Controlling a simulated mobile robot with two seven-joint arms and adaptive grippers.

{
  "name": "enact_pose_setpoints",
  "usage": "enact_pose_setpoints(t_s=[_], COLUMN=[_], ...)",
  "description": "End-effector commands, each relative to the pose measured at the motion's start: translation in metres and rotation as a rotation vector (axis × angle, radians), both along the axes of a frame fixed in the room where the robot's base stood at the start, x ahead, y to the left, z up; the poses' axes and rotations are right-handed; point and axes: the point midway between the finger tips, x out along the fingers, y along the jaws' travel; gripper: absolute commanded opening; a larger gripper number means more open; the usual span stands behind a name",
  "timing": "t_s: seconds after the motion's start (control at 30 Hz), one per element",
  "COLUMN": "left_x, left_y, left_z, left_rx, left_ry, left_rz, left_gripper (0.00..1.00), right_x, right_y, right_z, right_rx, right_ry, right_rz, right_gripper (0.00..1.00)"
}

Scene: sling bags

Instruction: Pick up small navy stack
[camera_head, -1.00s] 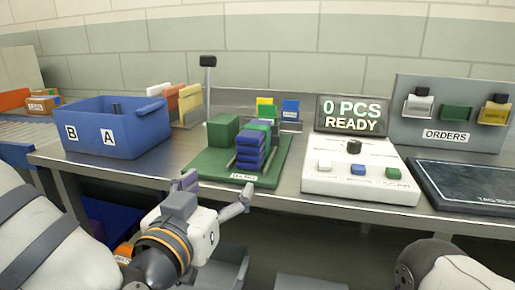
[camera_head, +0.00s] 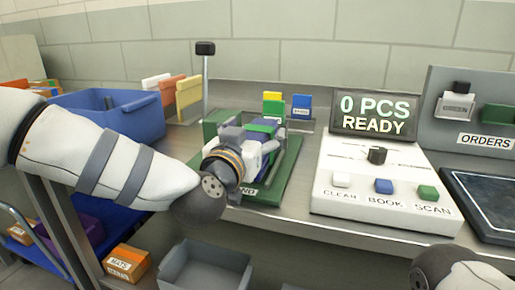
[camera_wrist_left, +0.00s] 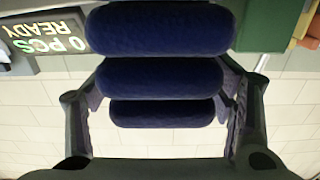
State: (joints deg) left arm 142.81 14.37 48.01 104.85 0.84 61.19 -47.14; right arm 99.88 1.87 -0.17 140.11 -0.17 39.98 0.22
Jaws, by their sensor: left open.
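The small navy stack (camera_wrist_left: 160,77) fills the middle of the left wrist view as several padded navy rolls. In the head view it is mostly hidden behind my left gripper (camera_head: 252,142), on the green tray (camera_head: 270,190). A green item (camera_head: 264,125) shows at the top of the pile there. My left gripper is open, with one finger on each side of the navy rolls in the left wrist view. I cannot tell whether the fingers touch them. My right gripper is out of view.
A blue bin (camera_head: 140,122) stands left of the tray. A white console (camera_head: 375,190) with buttons stands to its right, below a display (camera_head: 374,116) reading "0 PCS READY". A thin post (camera_head: 205,90) rises behind the tray. A dark pad (camera_head: 485,205) lies far right.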

Motion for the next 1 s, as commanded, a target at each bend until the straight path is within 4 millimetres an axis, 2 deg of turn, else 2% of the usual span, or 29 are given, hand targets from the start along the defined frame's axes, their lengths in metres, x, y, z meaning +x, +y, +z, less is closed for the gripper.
enact_pose_setpoints(t_s=[0.23, 0.47, 0.53, 0.57, 0.83, 0.93, 1.0], left_x=[0.004, 0.003, 0.003, 0.004, 0.004, 0.003, 0.003], left_y=[-0.002, -0.002, -0.002, -0.001, -0.001, -0.002, -0.002], left_z=[0.001, 0.000, 0.000, 0.001, 0.007, 0.022, 0.041], left_rx=[0.000, 0.000, 0.000, -0.001, 0.000, 0.000, -0.001], left_ry=[0.000, 0.000, 0.000, -0.002, -0.004, -0.007, -0.011], left_rz=[-0.001, -0.001, -0.001, -0.001, 0.000, -0.001, -0.001], left_gripper=[0.75, 0.23, 0.19, 0.13, 0.13, 0.13, 0.13], right_x=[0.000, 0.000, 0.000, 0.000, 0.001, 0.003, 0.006], right_y=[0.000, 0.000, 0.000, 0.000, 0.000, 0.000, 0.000], right_z=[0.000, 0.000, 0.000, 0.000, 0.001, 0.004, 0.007], right_rx=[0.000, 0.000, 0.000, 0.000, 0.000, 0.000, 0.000], right_ry=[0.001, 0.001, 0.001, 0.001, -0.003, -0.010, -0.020], right_rz=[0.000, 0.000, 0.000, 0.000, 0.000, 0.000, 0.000], right_gripper=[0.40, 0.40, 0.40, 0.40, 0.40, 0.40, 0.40])
